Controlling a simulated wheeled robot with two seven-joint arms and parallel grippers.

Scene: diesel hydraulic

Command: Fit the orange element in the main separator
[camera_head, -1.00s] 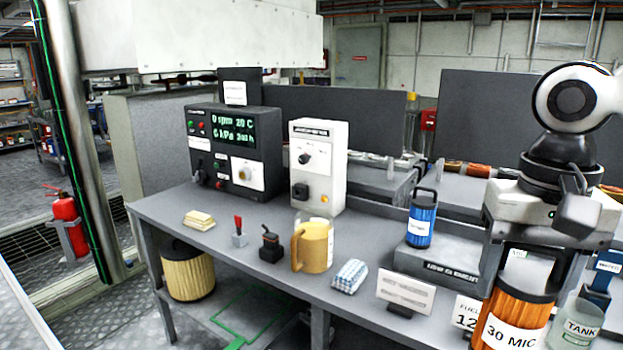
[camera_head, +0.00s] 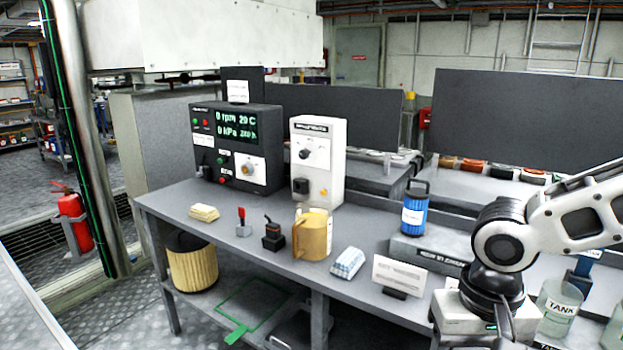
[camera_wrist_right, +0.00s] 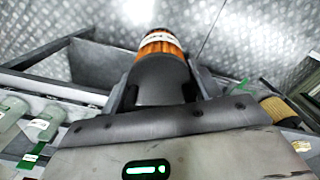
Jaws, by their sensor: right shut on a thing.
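My right gripper (camera_wrist_right: 160,88) is shut on the orange element (camera_wrist_right: 163,46). In the right wrist view, the element's dark end cap sits between the fingers, and its orange pleats and white label point away over a patterned metal floor. In the head view, my right wrist is at the bottom right, in front of the bench; its fingers and the orange element are below the picture edge. My left gripper is not in view. I cannot identify the main separator in either view.
A blue element (camera_head: 415,214) stands on a grey box (camera_head: 428,252) on the bench. A yellow pleated element (camera_head: 192,267) is on the lower shelf.

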